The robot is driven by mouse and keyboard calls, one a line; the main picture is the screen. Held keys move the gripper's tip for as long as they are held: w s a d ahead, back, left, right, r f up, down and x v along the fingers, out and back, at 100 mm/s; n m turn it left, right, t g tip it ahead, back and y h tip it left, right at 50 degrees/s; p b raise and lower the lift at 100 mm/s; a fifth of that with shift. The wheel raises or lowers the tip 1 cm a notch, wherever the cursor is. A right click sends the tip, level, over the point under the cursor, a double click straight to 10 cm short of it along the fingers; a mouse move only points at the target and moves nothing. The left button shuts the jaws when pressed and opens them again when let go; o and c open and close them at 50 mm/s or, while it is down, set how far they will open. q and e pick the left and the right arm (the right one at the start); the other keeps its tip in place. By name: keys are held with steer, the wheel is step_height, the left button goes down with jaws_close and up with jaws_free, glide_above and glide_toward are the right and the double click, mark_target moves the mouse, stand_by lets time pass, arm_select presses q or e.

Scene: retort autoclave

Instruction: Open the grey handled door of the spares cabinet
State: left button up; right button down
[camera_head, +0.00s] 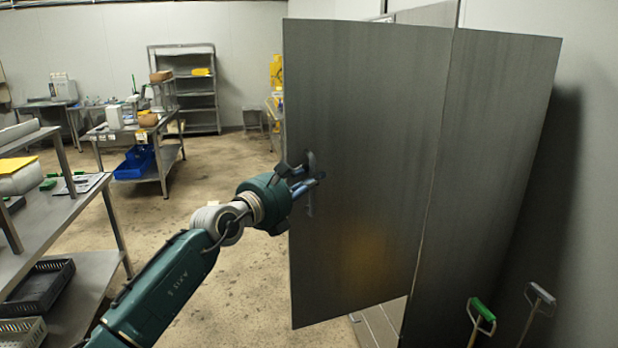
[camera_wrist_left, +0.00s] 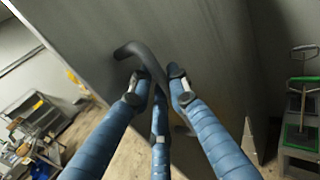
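The grey handled door (camera_head: 365,130) of the spares cabinet is a tall, plain metal panel. It stands out at an angle from the cabinet body (camera_head: 425,14), with a gap showing below it. Its dark, curved handle (camera_head: 310,205) is near the left edge and is partly hidden by my gripper. The handle also shows in the left wrist view (camera_wrist_left: 143,55). My right gripper is not in view.
A grey panel (camera_head: 485,150) adjoins the door on the right. Green-handled (camera_head: 483,310) and grey-handled (camera_head: 541,294) tools stand by the right wall. A steel table (camera_head: 60,222) is at the left, with a blue crate (camera_head: 133,165) farther back. The floor left of the door is clear.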

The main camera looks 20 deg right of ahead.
arm_select(q)
steer(key=o, duration=0.4)
steer(key=shift+a, duration=0.1)
steer(key=shift+c, duration=0.2)
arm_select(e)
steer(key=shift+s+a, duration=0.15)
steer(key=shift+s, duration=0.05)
arm_select(q)
steer(key=v, duration=1.2)
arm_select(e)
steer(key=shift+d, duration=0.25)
